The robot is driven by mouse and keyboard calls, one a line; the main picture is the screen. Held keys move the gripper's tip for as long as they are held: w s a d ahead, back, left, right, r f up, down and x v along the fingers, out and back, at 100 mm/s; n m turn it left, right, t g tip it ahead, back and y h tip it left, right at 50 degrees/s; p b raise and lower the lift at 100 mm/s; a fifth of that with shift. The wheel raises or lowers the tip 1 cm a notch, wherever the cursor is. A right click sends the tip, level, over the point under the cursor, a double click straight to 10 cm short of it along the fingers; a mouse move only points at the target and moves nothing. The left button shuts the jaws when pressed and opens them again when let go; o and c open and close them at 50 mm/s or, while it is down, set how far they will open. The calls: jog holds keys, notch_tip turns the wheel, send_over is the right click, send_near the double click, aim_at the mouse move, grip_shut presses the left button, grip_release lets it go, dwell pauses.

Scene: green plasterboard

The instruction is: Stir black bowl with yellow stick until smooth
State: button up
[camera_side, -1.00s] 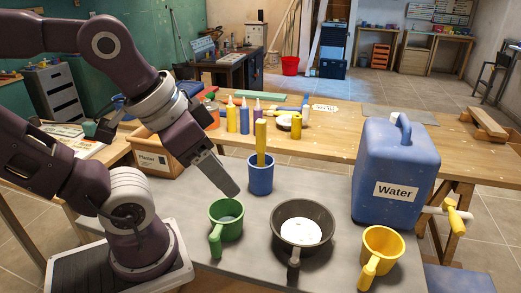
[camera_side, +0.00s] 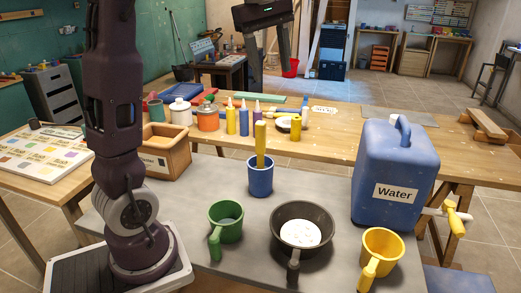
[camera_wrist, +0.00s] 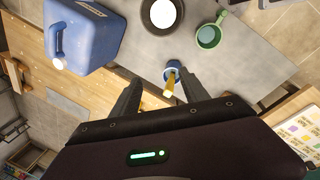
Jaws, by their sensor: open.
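The black bowl (camera_side: 278,238) stands on the grey table with a round white mass in it. It also shows at the top of the wrist view (camera_wrist: 149,22). The yellow stick (camera_side: 261,140) stands upright in the blue cup (camera_side: 261,180), behind the bowl. The stick's lower end is hidden in the cup. In the wrist view the stick (camera_wrist: 170,85) points toward the camera between my fingers in the picture. My gripper (camera_side: 270,75) is open and empty, high above the table and apart from the stick.
A green mug (camera_side: 228,232) is left of the bowl and a yellow mug (camera_side: 382,243) is right of it. A large blue water container (camera_side: 390,180) stands at the right. Bottles and jars line the wooden bench (camera_side: 345,150) behind. The air around the stick is clear.

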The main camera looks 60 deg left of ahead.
jog(key=w+a+f+n+g, duration=0.1)
jog(key=w+a+f+n, duration=0.25)
jog(key=a+n, duration=0.4)
jog(key=n+g, duration=0.1)
jog(key=n, duration=0.1)
send_over(261, 138)
notch_tip(261, 138, down, 4)
jog(key=r, duration=0.1)
jog(key=f, duration=0.6)
jog(key=a+f, duration=0.1)
jog(key=f, duration=1.3)
jog(key=shift+w+a+f, duration=0.2)
jog(key=shift+w+a, duration=0.05)
jog(key=shift+w, duration=0.05)
grip_shut()
